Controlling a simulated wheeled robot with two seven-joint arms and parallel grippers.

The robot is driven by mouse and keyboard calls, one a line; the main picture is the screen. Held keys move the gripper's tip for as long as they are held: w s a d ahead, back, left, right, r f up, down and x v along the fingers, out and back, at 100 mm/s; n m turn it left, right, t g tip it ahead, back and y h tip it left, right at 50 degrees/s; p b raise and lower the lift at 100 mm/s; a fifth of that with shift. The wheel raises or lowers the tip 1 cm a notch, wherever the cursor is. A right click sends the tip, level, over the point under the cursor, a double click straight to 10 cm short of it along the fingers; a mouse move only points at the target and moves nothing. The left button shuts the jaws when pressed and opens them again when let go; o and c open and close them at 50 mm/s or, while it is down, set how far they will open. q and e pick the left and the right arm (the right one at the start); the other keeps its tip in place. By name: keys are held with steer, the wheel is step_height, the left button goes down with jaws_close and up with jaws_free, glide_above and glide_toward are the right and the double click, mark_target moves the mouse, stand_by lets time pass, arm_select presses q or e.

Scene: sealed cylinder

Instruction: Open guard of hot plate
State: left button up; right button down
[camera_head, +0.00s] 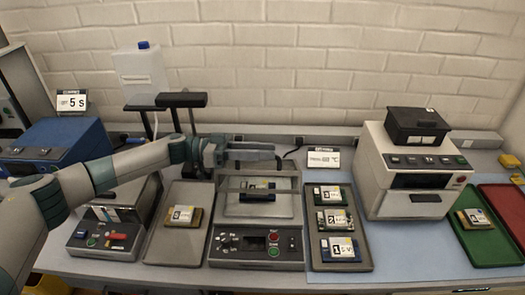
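The hot plate (257,244) stands at the middle of the bench, with knobs, a small display and coloured buttons on its front panel. Its guard (285,184) appears as a frame over the heating surface, with a dark bar across the front. A board with a white label lies under or behind that bar. My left gripper (277,156) reaches in from the left above the rear of the hot plate, its fingers pointing right. It holds nothing I can make out, and the gap between its fingers is unclear. Whether it touches the guard is unclear. My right gripper is out of view.
A tray (360,262) with labelled boards lies right of the hot plate, and another tray (154,250) with one board lies left. A white machine (375,180) stands at right, beside green (482,245) and red trays. A bottle on a stand (140,72) stands behind my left arm.

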arm_select(q)
steer(key=shift+a+b, duration=0.3)
steer(key=shift+a, duration=0.15)
steer(key=a+b, duration=0.6)
steer(key=a, duration=1)
steer(key=shift+a+b, duration=0.25)
steer(key=shift+b, duration=0.05)
steer(key=shift+r, duration=0.1)
